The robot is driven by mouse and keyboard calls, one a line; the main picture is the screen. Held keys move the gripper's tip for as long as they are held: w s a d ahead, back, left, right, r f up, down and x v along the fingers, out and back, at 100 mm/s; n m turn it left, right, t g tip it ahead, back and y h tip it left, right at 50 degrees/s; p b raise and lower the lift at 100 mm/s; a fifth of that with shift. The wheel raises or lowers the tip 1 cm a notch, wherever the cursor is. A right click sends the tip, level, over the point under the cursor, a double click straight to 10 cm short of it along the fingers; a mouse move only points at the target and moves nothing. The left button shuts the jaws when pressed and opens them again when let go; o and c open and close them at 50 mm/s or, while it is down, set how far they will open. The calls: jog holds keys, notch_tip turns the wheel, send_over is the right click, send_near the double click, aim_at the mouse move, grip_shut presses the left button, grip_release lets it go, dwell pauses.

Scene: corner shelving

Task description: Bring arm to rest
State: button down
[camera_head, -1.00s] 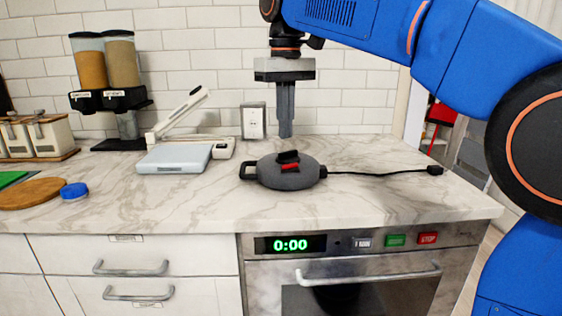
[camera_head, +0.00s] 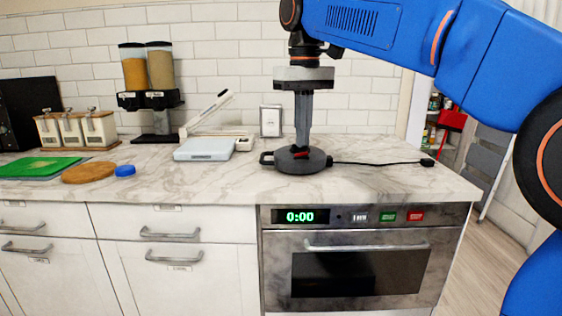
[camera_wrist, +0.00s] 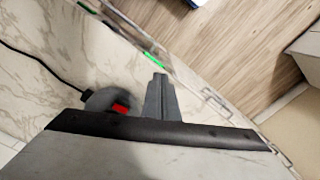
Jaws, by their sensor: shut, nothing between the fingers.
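My gripper (camera_head: 302,145) is shut and empty, pointing straight down. In the head view its fingers overlap the dark grey round appliance (camera_head: 284,161) on the counter; whether they touch it, I cannot tell. The appliance has a side handle at its left, a red part on top and a black cord to the right. In the wrist view my closed fingers (camera_wrist: 158,78) show at the centre, and the grey appliance (camera_wrist: 100,99) with its red part lies to their left, partly hidden by the gripper body. My blue arm spans the upper right of the head view.
The marble counter (camera_head: 230,185) holds a white press-like device (camera_head: 205,149), a blue lid (camera_head: 125,170), a round wooden board (camera_head: 89,173), a green board (camera_head: 38,167), canisters (camera_head: 75,130) and dispensers (camera_head: 150,70). An oven (camera_head: 355,270) sits below. Counter right of the appliance is clear except the cord.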

jog(key=s+d+f+m+t, duration=0.1)
jog(key=s+d+f+m, duration=0.1)
jog(key=s+d+f, duration=0.5)
jog(key=s+d+f+m+t, duration=0.1)
jog(key=s+d+f, duration=0.25)
jog(key=d, duration=0.45)
jog(key=s+d+f+m+t, duration=0.1)
jog(key=s+d+f, duration=0.3)
jog(key=s+f, duration=0.3)
jog(key=s+d+f+m+t, duration=0.1)
jog(key=s+d+f, duration=0.4)
jog(key=f, duration=0.9)
jog(key=shift+s+m+t, duration=0.4)
jog(key=shift+s+m, duration=0.1)
jog(key=shift+s, duration=0.65)
